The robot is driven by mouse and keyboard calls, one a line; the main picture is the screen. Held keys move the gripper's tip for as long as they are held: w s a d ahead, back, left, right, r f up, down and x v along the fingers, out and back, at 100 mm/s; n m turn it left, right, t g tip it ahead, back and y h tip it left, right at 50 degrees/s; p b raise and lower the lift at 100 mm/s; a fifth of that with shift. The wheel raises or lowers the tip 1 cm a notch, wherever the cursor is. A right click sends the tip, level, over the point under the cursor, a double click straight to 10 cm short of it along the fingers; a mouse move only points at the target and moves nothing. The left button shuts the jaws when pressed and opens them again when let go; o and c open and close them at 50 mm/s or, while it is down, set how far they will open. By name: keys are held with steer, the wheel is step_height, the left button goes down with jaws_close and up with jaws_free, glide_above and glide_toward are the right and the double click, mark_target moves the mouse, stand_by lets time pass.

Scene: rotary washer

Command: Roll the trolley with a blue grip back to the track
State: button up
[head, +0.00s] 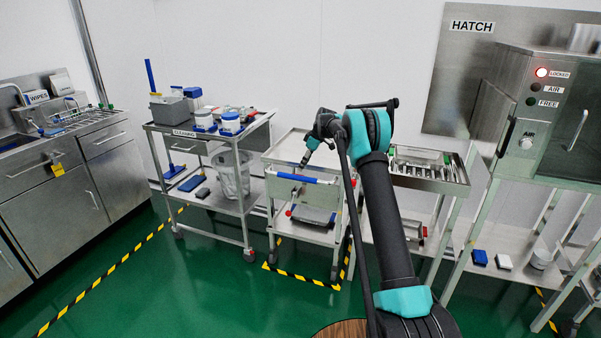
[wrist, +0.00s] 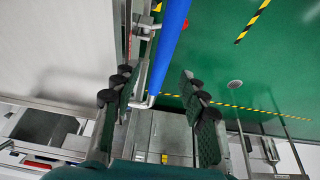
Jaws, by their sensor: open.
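The trolley (head: 278,200) is a steel cart with a blue grip (head: 297,178) across its front. It stands at centre, right of the cleaning cart, with a yellow-black marking at its foot. My gripper (head: 305,162) is open just above the grip in the head view. In the wrist view my gripper (wrist: 156,76) has its dark fingers apart, and the blue grip (wrist: 168,45) runs between them in the picture. I cannot tell whether they touch it. I cannot make out which part is the track.
A cleaning cart (head: 248,182) with bottles and a bin stands to the left. A rack with an instrument tray (head: 430,182) is close on the right, then the washer cabinet (head: 545,125) with a red LOCKED light. Green floor (head: 215,285) in front is clear.

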steer(key=v, duration=0.5)
steer(key=shift+r, duration=0.1)
steer(key=s+d+r+m+h, duration=0.1)
steer(key=s+d+r+m, duration=0.15)
steer(key=s, duration=0.65)
steer(key=s+d+r+m+t+h, duration=0.15)
steer(key=s+d, duration=0.25)
steer(key=s, duration=0.5)
steer(key=s+d+r+m, duration=0.2)
steer(key=s+d+m, duration=0.1)
steer(key=s, duration=0.6)
steer(key=s+d+f+m, duration=0.2)
steer(key=s+f, duration=0.1)
steer(key=s, duration=0.7)
steer(key=s+d+f+m+h, duration=0.1)
steer(key=s+f, duration=0.3)
steer(key=s, duration=0.7)
steer(key=s+d+f+m+t+h, duration=0.1)
steer(key=s+d+f+m, duration=0.2)
steer(key=s, duration=0.8)
steer(key=shift+s+f+m, duration=0.2)
steer(key=shift+f+m, duration=0.2)
steer(key=shift+m, duration=0.1)
